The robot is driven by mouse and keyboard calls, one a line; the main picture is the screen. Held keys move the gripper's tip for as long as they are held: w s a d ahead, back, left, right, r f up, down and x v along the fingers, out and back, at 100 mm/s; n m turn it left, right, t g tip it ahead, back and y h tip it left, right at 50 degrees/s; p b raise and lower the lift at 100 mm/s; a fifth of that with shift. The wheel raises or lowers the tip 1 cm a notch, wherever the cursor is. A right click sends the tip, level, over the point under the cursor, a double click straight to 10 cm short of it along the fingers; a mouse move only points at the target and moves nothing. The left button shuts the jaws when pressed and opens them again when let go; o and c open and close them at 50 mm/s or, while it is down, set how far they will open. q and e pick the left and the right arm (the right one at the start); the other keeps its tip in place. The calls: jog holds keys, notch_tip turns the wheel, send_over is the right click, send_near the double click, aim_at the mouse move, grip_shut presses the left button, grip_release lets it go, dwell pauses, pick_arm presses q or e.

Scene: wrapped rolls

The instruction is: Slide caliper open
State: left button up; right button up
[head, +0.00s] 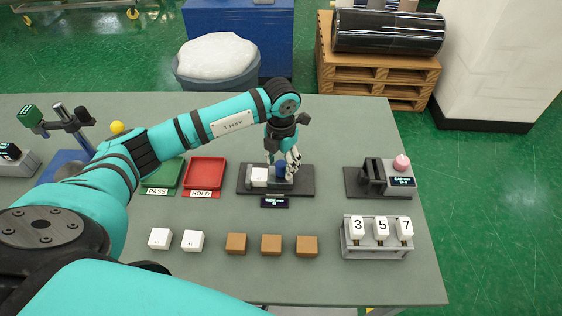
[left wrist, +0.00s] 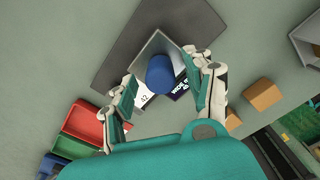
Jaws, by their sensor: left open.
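The caliper is a dark base (head: 305,186) with grey jaw parts, a blue knob (head: 281,170) and a small display (head: 275,202) in front. A white block (head: 259,176) sits on its left part. My left gripper (head: 290,162) is over the caliper's right part, pointing down. In the left wrist view its open fingers (left wrist: 165,90) stand on either side of the blue knob (left wrist: 160,76). I cannot tell whether either finger touches it. The arm's hand partly hides the jaw parts in the head view. My right gripper is not in view.
A green PASS tray (head: 163,174) and a red HOLD tray (head: 205,172) lie to the left. White blocks (head: 160,238) and brown blocks (head: 271,245) line the front. A second display device (head: 400,180) and a numbered block rack (head: 377,252) stand at right.

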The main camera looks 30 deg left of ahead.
pick_arm(q)
jog(key=shift+f, duration=0.65)
grip_shut()
